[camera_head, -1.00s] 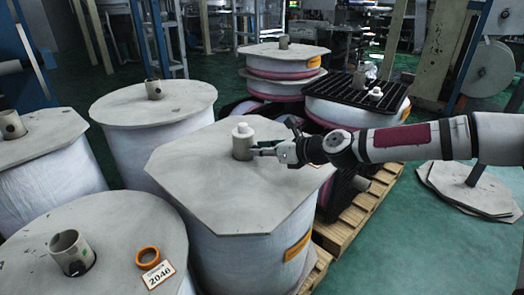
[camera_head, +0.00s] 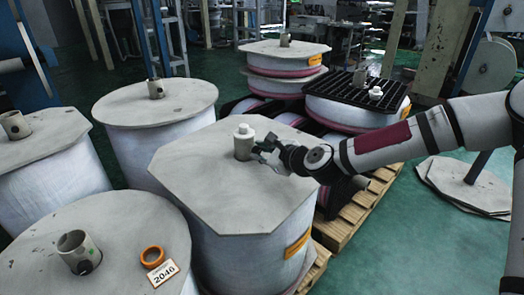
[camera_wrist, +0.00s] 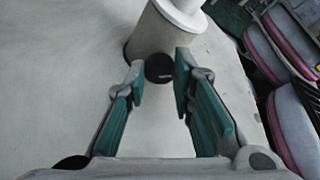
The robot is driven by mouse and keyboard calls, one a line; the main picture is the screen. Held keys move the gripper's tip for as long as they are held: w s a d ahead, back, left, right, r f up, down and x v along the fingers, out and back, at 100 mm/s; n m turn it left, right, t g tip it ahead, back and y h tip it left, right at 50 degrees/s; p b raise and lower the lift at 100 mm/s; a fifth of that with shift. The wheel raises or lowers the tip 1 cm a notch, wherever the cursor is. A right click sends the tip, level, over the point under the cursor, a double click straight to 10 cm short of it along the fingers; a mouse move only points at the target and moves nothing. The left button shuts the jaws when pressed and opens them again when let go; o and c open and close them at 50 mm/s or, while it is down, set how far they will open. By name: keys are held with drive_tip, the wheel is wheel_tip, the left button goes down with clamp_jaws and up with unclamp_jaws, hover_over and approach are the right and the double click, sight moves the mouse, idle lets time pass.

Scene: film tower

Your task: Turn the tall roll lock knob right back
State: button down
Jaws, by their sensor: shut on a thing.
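The tall roll (camera_head: 225,185) has a grey octagonal top board. A beige core tube (camera_head: 242,148) with a white cap (camera_head: 243,130) stands upright from it. In the wrist view the lock knob (camera_wrist: 159,68) is a dark round piece low on the side of the tube (camera_wrist: 160,35). My gripper (camera_wrist: 159,74) has one teal-padded finger on each side of the knob and is shut on it. In the head view my gripper (camera_head: 259,152) is at the right side of the tube, where its fingers hide the knob. The knob's turn angle cannot be read.
A black tray (camera_head: 340,90) with a white fitting (camera_head: 376,93) sits on a roll behind. Other rolls stand left and front, one bearing an orange ring (camera_head: 152,256) and a 2046 label (camera_head: 162,272). A wooden pallet (camera_head: 352,225) lies at right. Green floor is open beyond.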

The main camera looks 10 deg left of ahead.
drive_tip(key=n+t+b, duration=0.1)
drive_tip(key=n+b, duration=0.1)
drive_tip(key=n+t+h+b, duration=0.1)
drive_tip(key=n, duration=0.1)
drive_tip(key=shift+s+a+f+t, duration=0.2)
drive_tip(key=shift+s+f+t, duration=0.05)
drive_tip(key=shift+t, duration=0.05)
drive_tip(key=n+t+b, duration=0.1)
drive_tip(key=n+b, duration=0.1)
drive_tip(key=b, duration=0.1)
drive_tip(key=shift+f, duration=0.15)
drive_tip(key=n+t+b, duration=0.1)
drive_tip(key=n+b, duration=0.1)
drive_tip(key=shift+b, duration=0.35)
drive_tip(key=shift+n, duration=0.3)
drive_tip(key=c, duration=1.4)
unclamp_jaws()
drive_tip(key=shift+o, duration=0.2)
drive_tip(key=v, duration=1.2)
drive_tip(key=shift+s+a+f, duration=0.1)
